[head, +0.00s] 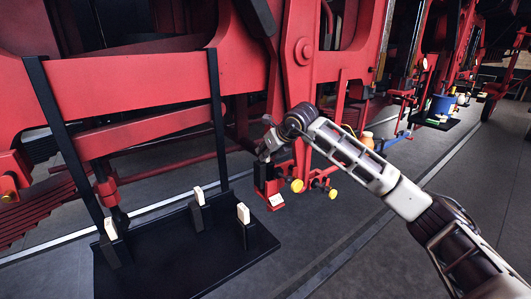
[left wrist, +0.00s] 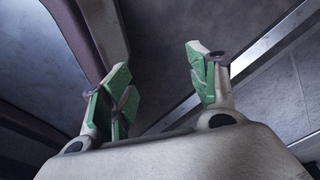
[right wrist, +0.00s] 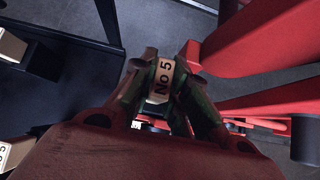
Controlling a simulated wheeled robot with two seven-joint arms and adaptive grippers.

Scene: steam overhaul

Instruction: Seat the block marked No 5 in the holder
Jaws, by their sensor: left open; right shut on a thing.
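The block marked No 5 (right wrist: 161,82) is pale with dark lettering. It sits between the fingers of my right gripper (right wrist: 165,85) in the right wrist view. In the head view my right gripper (head: 266,147) hangs in front of the red frame, above a small red stand with a white label (head: 275,199). This stand may be the holder; its seat is hidden or too small to make out. The block and gripper are apart from the stand. My left gripper (left wrist: 162,68) is open and empty over the floor in the left wrist view, and is not in the head view.
A black tray (head: 170,262) on two black uprights (head: 217,120) carries three pale blocks (head: 198,195) on dark posts. Large red machinery (head: 130,85) fills the left and middle. Yellow knobs (head: 297,186) stick out near the stand. Grey floor (head: 370,240) lies open at the right.

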